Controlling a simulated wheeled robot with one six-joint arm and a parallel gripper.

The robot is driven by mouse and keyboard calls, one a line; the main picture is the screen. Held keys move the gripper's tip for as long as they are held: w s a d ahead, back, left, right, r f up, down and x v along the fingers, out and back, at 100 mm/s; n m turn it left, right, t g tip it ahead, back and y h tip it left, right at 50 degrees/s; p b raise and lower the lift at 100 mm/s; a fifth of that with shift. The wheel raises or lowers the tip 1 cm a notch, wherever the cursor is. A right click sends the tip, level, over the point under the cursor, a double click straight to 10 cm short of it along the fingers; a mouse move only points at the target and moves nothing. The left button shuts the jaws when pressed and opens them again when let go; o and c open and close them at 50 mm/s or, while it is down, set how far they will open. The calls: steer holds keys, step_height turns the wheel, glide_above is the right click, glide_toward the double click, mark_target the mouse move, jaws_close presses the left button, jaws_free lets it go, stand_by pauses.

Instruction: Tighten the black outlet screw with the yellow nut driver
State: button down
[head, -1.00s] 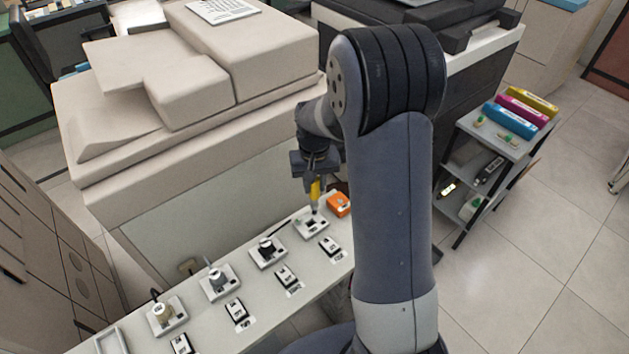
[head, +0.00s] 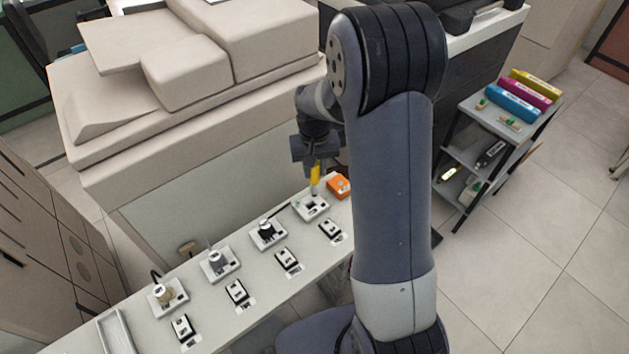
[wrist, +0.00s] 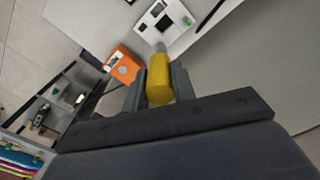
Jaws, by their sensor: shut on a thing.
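The yellow nut driver (head: 315,178) is in my gripper (head: 315,162), pointing down at the rightmost white outlet plate (head: 324,210) on the bench. In the wrist view the yellow handle (wrist: 159,82) sits between the two fingers of my gripper (wrist: 158,88), which are shut on it. Its grey metal tip (wrist: 160,47) lies over the near edge of the white plate (wrist: 180,40). Dark parts show on this plate, but I cannot tell which is the black outlet screw. Whether the tip touches anything is unclear.
An orange box (head: 339,186) stands close to the right of the plate. Several similar plates with plugs and small black-and-white blocks line the bench (head: 205,318). A beige copier (head: 200,140) stands behind it. A grey cart (head: 500,130) with colored boxes stands at right.

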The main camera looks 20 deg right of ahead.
steer(key=shift+f, duration=0.1)
steer(key=shift+f+b, duration=0.45)
steer(key=m, duration=0.3)
steer(key=shift+m, duration=1)
